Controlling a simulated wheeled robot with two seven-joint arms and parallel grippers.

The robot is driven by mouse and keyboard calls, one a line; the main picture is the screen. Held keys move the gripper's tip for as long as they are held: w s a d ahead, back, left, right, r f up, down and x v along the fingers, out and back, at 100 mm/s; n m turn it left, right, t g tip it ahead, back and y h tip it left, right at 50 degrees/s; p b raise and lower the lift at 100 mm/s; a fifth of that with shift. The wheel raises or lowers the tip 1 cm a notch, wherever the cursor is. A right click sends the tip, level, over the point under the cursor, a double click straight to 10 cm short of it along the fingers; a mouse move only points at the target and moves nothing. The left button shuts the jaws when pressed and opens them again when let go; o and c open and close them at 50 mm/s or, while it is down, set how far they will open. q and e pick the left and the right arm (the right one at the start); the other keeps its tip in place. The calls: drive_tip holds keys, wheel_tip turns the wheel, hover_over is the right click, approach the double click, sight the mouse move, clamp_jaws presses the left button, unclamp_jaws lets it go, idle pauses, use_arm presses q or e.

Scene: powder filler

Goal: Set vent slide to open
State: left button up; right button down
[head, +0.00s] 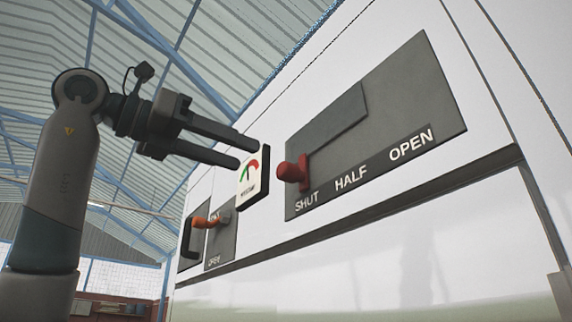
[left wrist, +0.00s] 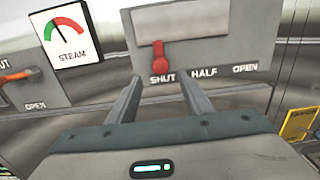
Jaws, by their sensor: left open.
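The vent slide is a dark grey panel (head: 425,95) on the white machine front, labelled SHUT, HALF and OPEN from left to right. Its red knob (head: 294,173) stands at SHUT, at the panel's left end. In the left wrist view the red knob (left wrist: 159,54) sits just above the word SHUT. My left gripper (head: 247,154) is open and empty, to the left of the knob and apart from it. In the left wrist view its two fingers (left wrist: 163,82) point toward the panel, below the knob and to either side of it. My right gripper is not in view.
A STEAM gauge (head: 252,177) is mounted left of the slide panel; it also shows in the left wrist view (left wrist: 64,36). Further left is a small panel with an orange handle (head: 205,221). A dark ledge (head: 400,200) runs below the slide panel.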

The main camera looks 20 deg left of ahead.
sight(280, 167)
use_arm(q)
drive_tip(key=p+x, duration=0.3)
drive_tip(key=x, duration=0.7)
drive_tip(key=shift+d+r+p, duration=0.1)
drive_tip(key=shift+p, duration=0.3)
drive_tip(key=shift+x, duration=0.8)
drive_tip(key=shift+s, duration=0.1)
clamp_jaws()
